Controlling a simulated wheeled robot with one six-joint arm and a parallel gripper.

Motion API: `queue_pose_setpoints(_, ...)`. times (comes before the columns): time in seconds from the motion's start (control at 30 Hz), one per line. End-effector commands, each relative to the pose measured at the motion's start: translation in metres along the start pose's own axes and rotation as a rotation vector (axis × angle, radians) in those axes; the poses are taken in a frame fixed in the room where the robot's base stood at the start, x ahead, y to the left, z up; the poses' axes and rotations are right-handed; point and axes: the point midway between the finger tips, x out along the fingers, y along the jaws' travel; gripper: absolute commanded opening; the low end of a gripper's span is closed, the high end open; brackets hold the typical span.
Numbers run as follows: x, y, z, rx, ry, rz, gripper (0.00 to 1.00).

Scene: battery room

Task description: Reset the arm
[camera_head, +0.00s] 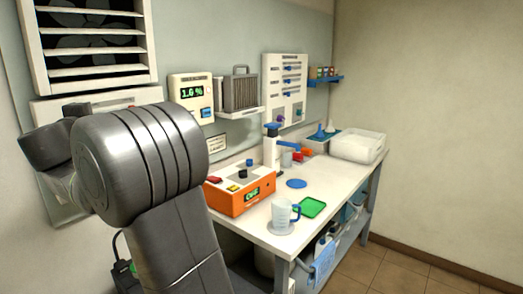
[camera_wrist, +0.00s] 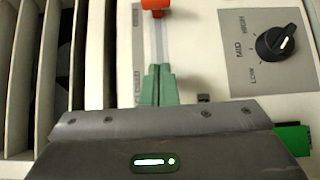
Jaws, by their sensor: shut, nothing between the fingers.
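My gripper (camera_wrist: 157,70) shows in the wrist view with its two green fingers together and nothing between them. It is in front of a pale control panel (camera_wrist: 200,60), below an orange-red slider handle (camera_wrist: 156,5) at the top of a vertical slot. I cannot tell whether the fingertips touch the panel. A black rotary knob (camera_wrist: 282,44) marked LOW, MID and HIGH is to the right. In the head view my arm fills the left side and hides the gripper and most of the panel (camera_head: 85,103) under the vent.
A slatted vent (camera_head: 92,45) is on the wall above the panel. A wall display (camera_head: 192,92) reads 1.0 %. The floor (camera_head: 400,265) at right is clear.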

Motion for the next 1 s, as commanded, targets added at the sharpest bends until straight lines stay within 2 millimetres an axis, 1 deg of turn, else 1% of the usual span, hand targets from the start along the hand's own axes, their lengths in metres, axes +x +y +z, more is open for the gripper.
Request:
queue_pose_setpoints(0.2,-0.008,0.0,-0.008,0.0,-0.001,0.0,0.0)
queue_pose_setpoints(0.6,-0.007,-0.001,-0.006,0.0,-0.002,0.0,0.0)
queue_pose_setpoints(0.77,0.002,-0.004,0.003,0.001,-0.004,0.0,0.0)
queue_pose_setpoints(0.93,0.021,-0.006,0.023,0.002,-0.006,0.002,0.0)
queue_pose_setpoints(1.0,0.025,-0.006,0.029,0.002,-0.005,0.001,0.0)
